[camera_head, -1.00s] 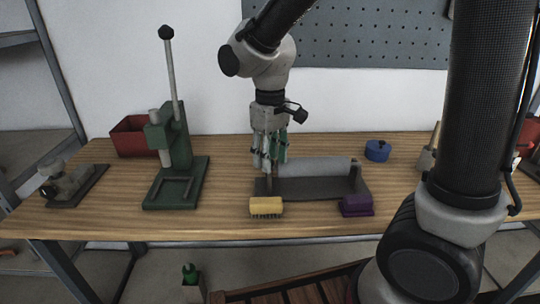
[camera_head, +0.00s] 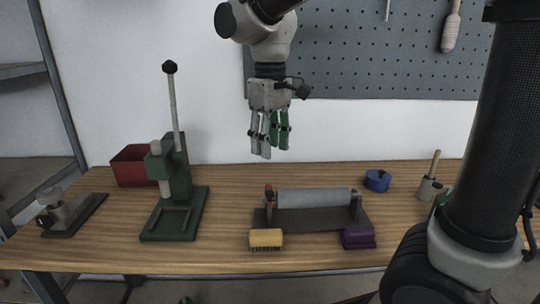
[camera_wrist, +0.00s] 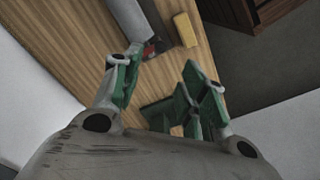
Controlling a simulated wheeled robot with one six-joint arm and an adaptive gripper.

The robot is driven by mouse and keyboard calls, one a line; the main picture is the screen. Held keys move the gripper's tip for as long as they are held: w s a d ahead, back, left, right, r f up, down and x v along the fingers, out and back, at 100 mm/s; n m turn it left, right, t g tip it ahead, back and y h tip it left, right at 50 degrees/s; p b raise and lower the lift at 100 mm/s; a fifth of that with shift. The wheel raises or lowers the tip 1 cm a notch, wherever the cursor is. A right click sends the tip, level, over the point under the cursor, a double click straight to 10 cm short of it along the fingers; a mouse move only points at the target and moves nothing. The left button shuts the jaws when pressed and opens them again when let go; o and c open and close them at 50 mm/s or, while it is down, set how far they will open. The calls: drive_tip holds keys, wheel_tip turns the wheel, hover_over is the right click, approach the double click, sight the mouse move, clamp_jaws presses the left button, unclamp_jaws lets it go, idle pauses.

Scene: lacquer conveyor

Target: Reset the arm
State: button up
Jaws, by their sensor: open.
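My gripper (camera_head: 268,145) hangs above the back part of the workbench in the head view, fingers pointing down. It is open and empty, clear of everything below it. In the wrist view its green-padded fingers (camera_wrist: 160,95) are spread apart over the bench. Below it stands a grey roller (camera_head: 314,198) on a dark base with a red-tipped end. The roller also shows at the top of the wrist view (camera_wrist: 122,22).
A yellow brush (camera_head: 266,238) and a purple block (camera_head: 358,237) lie in front of the roller. A green lever press (camera_head: 176,190), red bin (camera_head: 132,168) and blue pot (camera_head: 377,180) stand on the wooden bench (camera_head: 110,235). A grey pegboard (camera_head: 385,60) hangs behind.

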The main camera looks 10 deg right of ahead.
drive_tip(key=s+d+m+t, duration=0.2)
drive_tip(key=s+d, duration=0.5)
drive_tip(key=d, duration=0.4)
drive_tip(key=s+d+f+m+t, duration=0.1)
drive_tip(key=s+d+m, duration=0.4)
drive_tip(key=d, duration=0.6)
drive_tip(key=shift+s+t, duration=0.7)
drive_tip(key=shift+s, duration=0.3)
drive_tip(key=shift+d+f, duration=0.1)
